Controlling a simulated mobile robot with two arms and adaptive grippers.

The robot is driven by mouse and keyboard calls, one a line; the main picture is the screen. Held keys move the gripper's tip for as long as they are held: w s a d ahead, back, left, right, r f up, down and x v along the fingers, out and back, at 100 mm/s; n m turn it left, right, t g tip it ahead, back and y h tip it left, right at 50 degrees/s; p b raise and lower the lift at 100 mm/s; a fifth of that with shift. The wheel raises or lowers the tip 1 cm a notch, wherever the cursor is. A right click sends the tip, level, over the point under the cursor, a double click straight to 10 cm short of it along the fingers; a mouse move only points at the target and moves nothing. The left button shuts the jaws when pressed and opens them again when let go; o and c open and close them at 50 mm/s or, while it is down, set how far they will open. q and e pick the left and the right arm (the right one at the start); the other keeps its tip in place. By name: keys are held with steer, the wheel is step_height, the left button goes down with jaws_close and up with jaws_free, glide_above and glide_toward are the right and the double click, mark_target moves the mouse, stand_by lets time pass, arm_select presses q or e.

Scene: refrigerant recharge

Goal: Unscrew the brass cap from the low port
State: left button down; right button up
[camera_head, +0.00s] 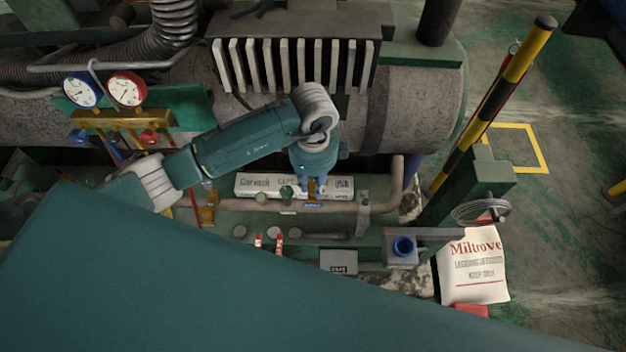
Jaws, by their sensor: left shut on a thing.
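My left gripper (313,187) points down over the pipe in the middle of the view. It is shut on a small brass piece, the brass cap (312,196), which is mostly hidden between the fingers. The cap sits at the low port, which has a blue label (312,206) just below it on the pipe. Whether the cap is still on its thread cannot be told. Another brass fitting (208,207) stands farther left on the same pipe. My right gripper is not in view.
A gauge manifold with a blue gauge (82,90) and a red gauge (127,89) is at the left. A long white box (262,186) lies behind the pipe. Floor is clear at far right.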

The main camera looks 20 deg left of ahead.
mark_target(313, 185)
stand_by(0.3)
arm_select(q)
steer(key=shift+r+n+p, duration=0.15)
steer(key=shift+n+p, duration=0.45)
steer(key=shift+n, duration=0.4)
steer(key=shift+w+n+p, duration=0.1)
steer(key=shift+n+p, duration=0.3)
steer(key=shift+n, duration=0.5)
steer(key=shift+n+p, duration=0.8)
steer(key=shift+n, duration=0.3)
steer(key=shift+r+p, duration=2.15)
steer(key=shift+r, duration=0.25)
